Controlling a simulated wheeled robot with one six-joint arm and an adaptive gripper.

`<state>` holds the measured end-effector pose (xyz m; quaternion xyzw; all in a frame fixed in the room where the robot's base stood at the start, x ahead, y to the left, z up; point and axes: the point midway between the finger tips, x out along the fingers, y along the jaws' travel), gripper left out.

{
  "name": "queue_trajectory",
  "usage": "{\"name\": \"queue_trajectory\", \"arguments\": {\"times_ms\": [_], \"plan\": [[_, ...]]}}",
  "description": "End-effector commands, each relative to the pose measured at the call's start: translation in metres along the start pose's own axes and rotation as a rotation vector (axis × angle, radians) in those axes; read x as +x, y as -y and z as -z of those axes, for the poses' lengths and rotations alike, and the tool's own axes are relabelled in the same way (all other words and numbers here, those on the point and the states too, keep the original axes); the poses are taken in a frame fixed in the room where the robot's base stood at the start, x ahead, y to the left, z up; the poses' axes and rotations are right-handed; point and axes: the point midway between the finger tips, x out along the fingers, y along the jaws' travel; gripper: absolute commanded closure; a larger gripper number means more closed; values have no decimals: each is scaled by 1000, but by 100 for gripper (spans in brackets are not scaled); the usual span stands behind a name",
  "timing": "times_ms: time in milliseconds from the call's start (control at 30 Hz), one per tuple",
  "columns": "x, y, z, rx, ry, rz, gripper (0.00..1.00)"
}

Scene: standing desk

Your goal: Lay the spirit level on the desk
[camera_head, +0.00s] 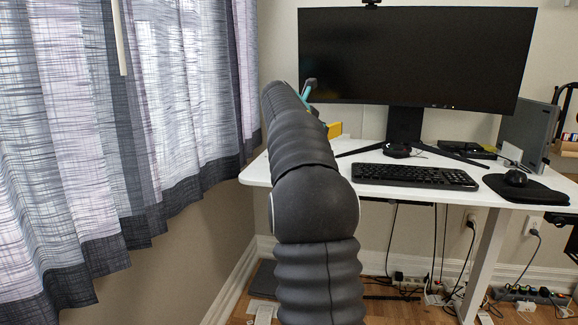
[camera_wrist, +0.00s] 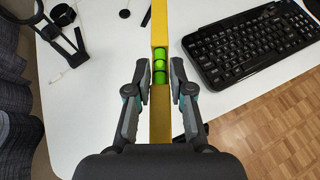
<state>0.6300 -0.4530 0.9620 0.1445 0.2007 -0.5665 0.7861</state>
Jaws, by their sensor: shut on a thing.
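The yellow spirit level (camera_wrist: 160,115) with its green vial runs up the middle of the wrist view. My gripper (camera_wrist: 160,84) is shut on it, one finger on each side near the vial. In the head view, a piece of the yellow level (camera_head: 334,130) shows just past my arm, above the left part of the desk; my arm hides most of it and most of my gripper. The white desk (camera_wrist: 100,100) lies beneath the level in the wrist view. I cannot tell whether the level touches the desk top.
A black keyboard (camera_wrist: 252,43) lies right of the level. A monitor (camera_head: 420,60) stands at the back, with its stand feet on the desk. A mouse (camera_head: 516,178) on a mat is at the right. Curtains (camera_head: 110,140) hang at the left.

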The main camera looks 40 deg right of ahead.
Motion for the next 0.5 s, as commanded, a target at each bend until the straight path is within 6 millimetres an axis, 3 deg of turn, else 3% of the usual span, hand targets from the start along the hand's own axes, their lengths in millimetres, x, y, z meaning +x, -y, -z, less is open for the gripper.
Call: {"name": "queue_trajectory", "arguments": {"times_ms": [33,300,500], "plan": [[3,-13,8,-5,-1,-3,100],[12,-63,38,-1,0,0,100],[16,-83,49,2,1,3,100]]}}
